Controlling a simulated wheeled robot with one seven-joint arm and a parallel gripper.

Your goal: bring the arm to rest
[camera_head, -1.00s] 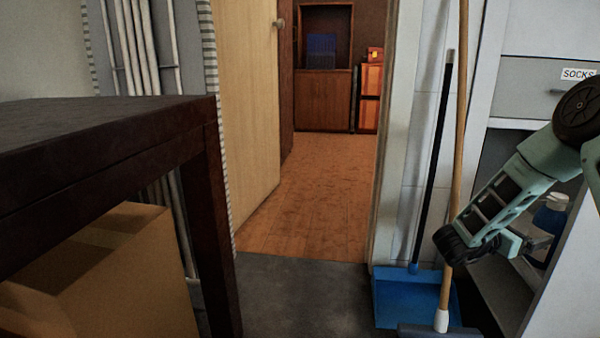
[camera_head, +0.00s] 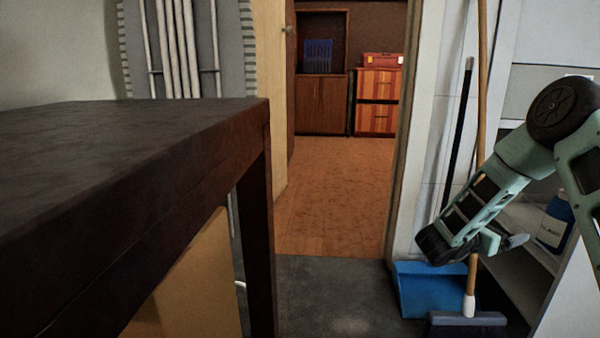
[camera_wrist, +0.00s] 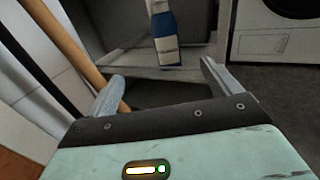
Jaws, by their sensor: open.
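My arm, pale green with dark joints, is bent at the right of the head view. My gripper (camera_wrist: 158,97) shows in the wrist view with its two grey fingers spread wide apart. It is open and nothing is held between the fingers. In the head view the gripper end (camera_head: 512,243) is small and partly hidden by my arm, in front of the broom handle and the shelf.
A dark table (camera_head: 120,150) fills the left, with a cardboard box (camera_head: 195,285) below. A broom (camera_head: 470,303) and blue dustpan (camera_head: 420,285) stand near my arm. A blue bottle (camera_head: 553,228) sits on the shelf. The doorway floor (camera_head: 335,190) is clear.

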